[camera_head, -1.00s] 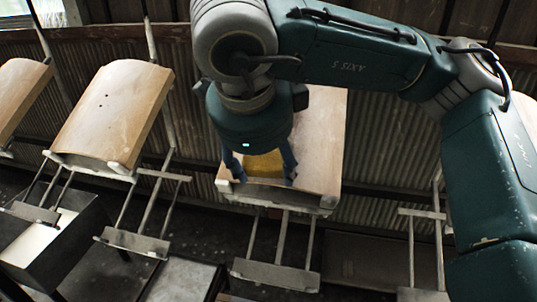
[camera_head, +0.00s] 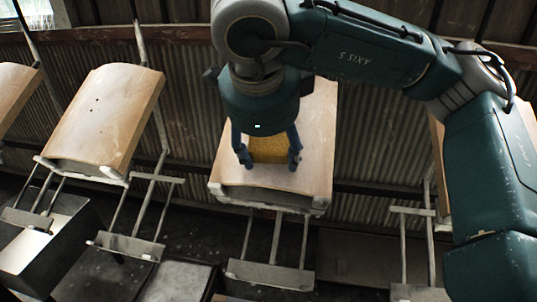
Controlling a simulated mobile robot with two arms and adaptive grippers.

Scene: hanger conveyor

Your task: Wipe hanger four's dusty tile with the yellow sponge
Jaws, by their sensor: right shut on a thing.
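My right gripper (camera_head: 268,158) is shut on the yellow sponge (camera_head: 268,150). It holds the sponge over the lower middle of a curved tan tile (camera_head: 315,150) on the middle hanger, which has pale smudges on its surface. The gripper and wrist hide the tile's upper left part. The sponge appears to lie against the tile, but I cannot tell for sure that they touch. No number shows on the hanger. My left gripper is not in view.
Another curved tile (camera_head: 103,118) hangs to the left, and part of one (camera_head: 14,92) shows at the far left edge. Grey metal hanger frames (camera_head: 270,274) hang below the tiles. A dark box (camera_head: 42,240) stands at lower left. A corrugated wall (camera_head: 375,140) is behind.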

